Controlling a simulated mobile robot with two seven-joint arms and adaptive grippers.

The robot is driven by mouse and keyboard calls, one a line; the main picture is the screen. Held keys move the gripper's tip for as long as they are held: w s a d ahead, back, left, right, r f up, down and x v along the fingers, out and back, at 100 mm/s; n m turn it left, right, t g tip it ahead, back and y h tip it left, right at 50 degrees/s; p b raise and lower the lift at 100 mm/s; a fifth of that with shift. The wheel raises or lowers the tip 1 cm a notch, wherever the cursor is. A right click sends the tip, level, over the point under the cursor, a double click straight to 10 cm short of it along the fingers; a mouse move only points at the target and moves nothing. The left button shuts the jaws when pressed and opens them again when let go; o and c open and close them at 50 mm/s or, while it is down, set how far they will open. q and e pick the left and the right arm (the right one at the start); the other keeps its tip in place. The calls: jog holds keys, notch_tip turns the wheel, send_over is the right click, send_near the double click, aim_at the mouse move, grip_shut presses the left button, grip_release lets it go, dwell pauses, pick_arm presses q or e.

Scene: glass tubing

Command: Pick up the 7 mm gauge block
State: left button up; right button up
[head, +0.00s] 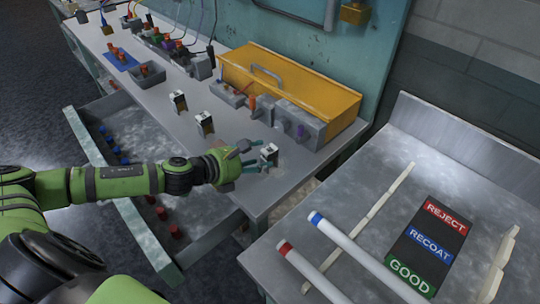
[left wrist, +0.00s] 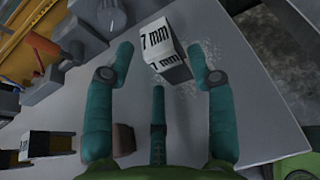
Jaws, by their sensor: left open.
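The 7 mm gauge block (left wrist: 163,52) is a white block with black "7 mm" lettering. In the left wrist view it stands on the grey bench top, ahead of and between the teal fingertips of my left gripper (left wrist: 165,68). The fingers are spread and do not touch it, as far as I can tell. In the head view the block (head: 268,153) sits near the right end of the bench, just beyond my left gripper (head: 255,157), whose fingers partly cover it. My right gripper is not in view.
Two other small blocks stand on stands (head: 179,101) and (head: 205,123) left along the bench. A yellow case (head: 290,85) and grey boxes (head: 297,125) lie behind. An open drawer (head: 190,225) is below. The right table holds tubes (head: 365,262) and a label board (head: 428,245).

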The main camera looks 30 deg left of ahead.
aim_at(262, 155)
pick_arm(q)
jog(key=p+x, duration=0.1)
jog(key=x, duration=0.2)
jog(key=shift+w+d, duration=0.1)
jog(key=shift+w, duration=0.15)
jog(key=shift+w+d+f, duration=0.15)
jog(key=shift+w+f, duration=0.1)
jog(key=shift+w, duration=0.05)
jog(key=c, duration=1)
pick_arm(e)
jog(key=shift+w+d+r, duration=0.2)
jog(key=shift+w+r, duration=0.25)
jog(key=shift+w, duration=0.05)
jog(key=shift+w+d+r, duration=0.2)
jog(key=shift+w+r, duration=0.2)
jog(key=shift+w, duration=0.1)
pick_arm(q)
jog(key=shift+r, duration=0.15)
